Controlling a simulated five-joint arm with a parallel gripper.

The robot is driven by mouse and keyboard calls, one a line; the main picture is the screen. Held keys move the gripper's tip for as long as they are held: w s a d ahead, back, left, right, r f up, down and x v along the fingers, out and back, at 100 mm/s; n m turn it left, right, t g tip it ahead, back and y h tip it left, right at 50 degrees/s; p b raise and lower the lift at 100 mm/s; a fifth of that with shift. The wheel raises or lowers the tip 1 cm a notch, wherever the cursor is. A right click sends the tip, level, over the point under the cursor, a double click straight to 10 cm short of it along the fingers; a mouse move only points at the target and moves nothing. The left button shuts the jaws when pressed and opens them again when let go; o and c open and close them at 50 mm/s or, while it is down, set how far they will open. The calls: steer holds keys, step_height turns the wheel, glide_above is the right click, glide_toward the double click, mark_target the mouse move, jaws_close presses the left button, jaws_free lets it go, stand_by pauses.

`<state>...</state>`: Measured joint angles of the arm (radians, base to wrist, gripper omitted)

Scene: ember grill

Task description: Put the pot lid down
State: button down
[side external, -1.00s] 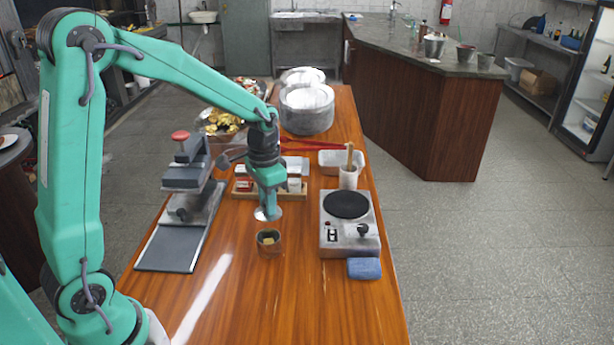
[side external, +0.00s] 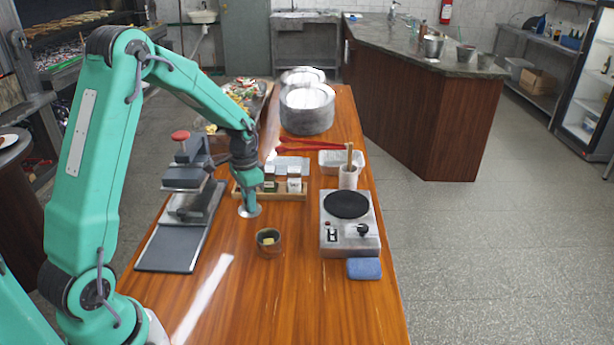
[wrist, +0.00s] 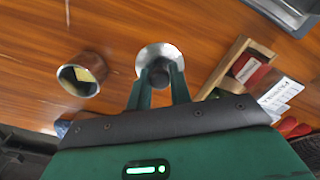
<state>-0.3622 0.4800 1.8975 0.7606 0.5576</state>
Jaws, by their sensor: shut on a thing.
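The pot lid (side external: 249,212) is a small pale metal disc with a dark knob. My gripper (side external: 250,203) is shut on the knob, seen also in the wrist view (wrist: 158,78). The lid (wrist: 153,51) is level, close over the wooden table or on it; I cannot tell whether it touches. The small dark pot (side external: 268,243) stands open on the table just in front and right of the lid, with a yellow piece inside. In the wrist view the pot (wrist: 80,77) is left of the lid, clearly apart.
A wooden rack (side external: 270,195) with small jars stands just behind the lid. A grey press (side external: 187,190) is to the left. A hot plate (side external: 349,230) and a blue sponge (side external: 364,268) are to the right. The table (side external: 290,305) in front of the pot is clear.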

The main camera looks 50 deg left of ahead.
steer(key=shift+f, duration=2)
steer(key=shift+f, duration=0.1)
steer(key=c, duration=1.3)
jaws_free()
step_height(320, 180, up, 12)
steer(key=shift+r, duration=0.1)
